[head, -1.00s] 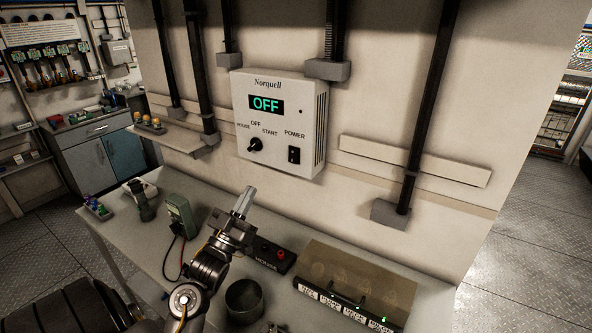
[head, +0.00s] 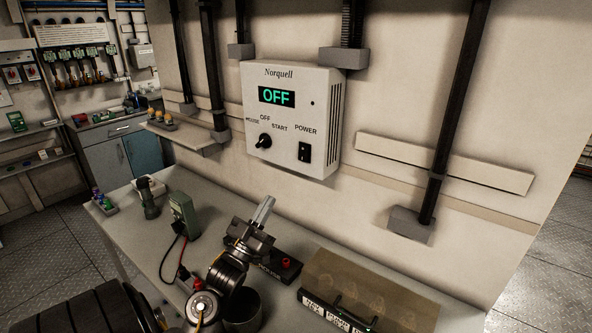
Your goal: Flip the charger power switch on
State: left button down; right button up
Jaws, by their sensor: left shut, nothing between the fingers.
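The white Norquell charger (head: 328,90) is on the wall, and its display (head: 277,96) reads OFF in green. Its black power switch (head: 304,152) is at the lower right of the front, under the word POWER. I cannot tell which way the rocker is tipped. A black knob (head: 264,141) is at the lower left, near the words OFF and START. My left gripper (head: 264,209) is shut and empty, below the charger and above the bench, apart from the switch. My right gripper is not in view.
The bench (head: 213,181) holds a green meter (head: 184,214) with leads, a black box with a red knob (head: 286,263), a dark cup (head: 243,310) and a clear-covered case (head: 372,287) at right. Conduits (head: 452,120) run down the wall. Space before the charger is clear.

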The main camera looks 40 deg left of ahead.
pick_arm(q)
jog(key=p, duration=0.5)
send_near(303, 155)
notch_tip(303, 155, up, 4)
jog(key=w, duration=0.1)
jog(key=w+p, duration=0.1)
jog(key=w, duration=0.1)
jog(key=shift+w+a+f+h, duration=0.1)
jog(key=shift+w+a+h, duration=0.15)
jog(key=shift+a+h, duration=0.1)
jog(key=shift+w+f+p, duration=0.2)
jog(key=shift+w+p, duration=0.1)
jog(key=shift+w, duration=0.15)
